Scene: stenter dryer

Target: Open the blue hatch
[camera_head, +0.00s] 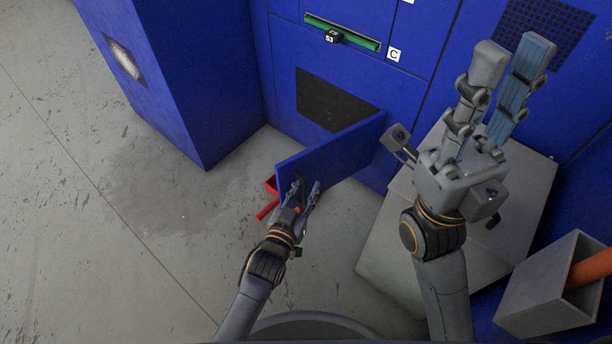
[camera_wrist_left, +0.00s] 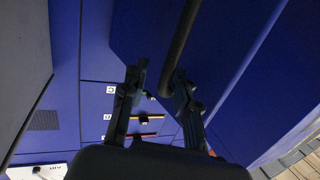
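The blue hatch (camera_head: 335,152) is swung out from the blue machine wall, hinged on its right side. A dark opening (camera_head: 330,97) shows in the wall behind it. My left gripper (camera_head: 303,184) is at the hatch's lower left part, by its free edge. In the left wrist view, a black curved handle bar (camera_wrist_left: 181,38) reaches down between the spread fingers of this gripper (camera_wrist_left: 158,85), closer to the right finger. I cannot tell whether they touch. My right gripper (camera_head: 508,62) is raised at the right, empty, its fingers apart, away from the hatch.
A red part (camera_head: 267,208) shows by the hatch's free edge, partly hidden. A grey metal box (camera_head: 400,235) stands below my right arm. A grey bin (camera_head: 540,292) with an orange-brown cylinder is at lower right. A blue cabinet (camera_head: 195,80) stands left; the grey floor (camera_head: 90,220) there is clear.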

